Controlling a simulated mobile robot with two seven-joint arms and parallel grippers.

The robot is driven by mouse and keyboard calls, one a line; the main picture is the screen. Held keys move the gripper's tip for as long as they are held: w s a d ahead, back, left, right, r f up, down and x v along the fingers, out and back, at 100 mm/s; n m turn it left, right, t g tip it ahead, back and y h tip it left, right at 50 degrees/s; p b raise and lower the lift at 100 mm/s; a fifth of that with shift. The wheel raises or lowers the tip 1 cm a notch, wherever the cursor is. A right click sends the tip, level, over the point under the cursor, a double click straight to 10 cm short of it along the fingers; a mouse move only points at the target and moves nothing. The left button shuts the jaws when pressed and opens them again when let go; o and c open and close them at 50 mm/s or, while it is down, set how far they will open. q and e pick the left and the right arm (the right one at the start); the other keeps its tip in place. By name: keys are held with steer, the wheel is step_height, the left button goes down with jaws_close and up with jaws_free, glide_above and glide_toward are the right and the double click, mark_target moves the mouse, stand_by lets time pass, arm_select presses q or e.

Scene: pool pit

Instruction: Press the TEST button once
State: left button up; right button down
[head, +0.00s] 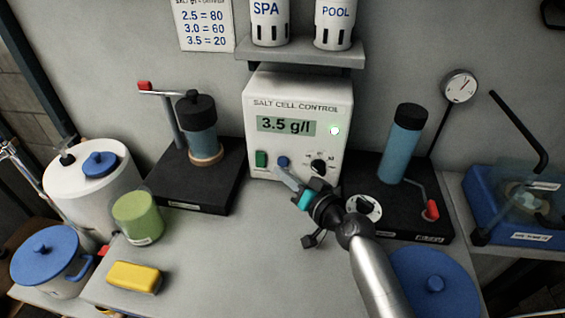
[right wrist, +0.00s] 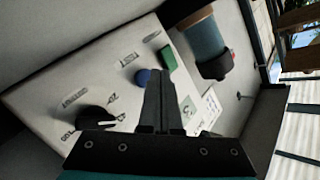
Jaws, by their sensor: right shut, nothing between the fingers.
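The salt cell control box (head: 297,110) stands against the wall, and its display reads 3.5 g/l. On its lower front are a green button (head: 261,159), a blue button (head: 282,162) and a black knob (head: 319,166). In the right wrist view, the TEST label (right wrist: 130,58) lies beside the blue button (right wrist: 142,77). My right gripper (head: 281,169) is shut and empty, its fingertips just in front of the blue button. In the right wrist view the fingertips (right wrist: 160,74) partly overlap that button's edge; I cannot tell whether they touch it. My left gripper is not in view.
A black stand with a blue cylinder (head: 203,140) is left of the box; another blue cylinder (head: 403,143) stands right. A green cup (head: 138,217) and yellow sponge (head: 134,277) lie at the left. A shelf (head: 300,53) overhangs the box. The counter's middle is clear.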

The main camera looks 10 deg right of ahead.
steer(key=shift+s+a+p, duration=0.2)
steer(key=shift+s+a, duration=0.1)
steer(key=shift+s, duration=0.5)
steer(key=shift+s+a+p, duration=0.15)
steer(key=shift+s+a, duration=0.2)
steer(key=shift+s, duration=0.4)
steer(key=shift+s+a+p, duration=0.2)
steer(key=shift+s+a, duration=0.1)
steer(key=shift+s, duration=0.5)
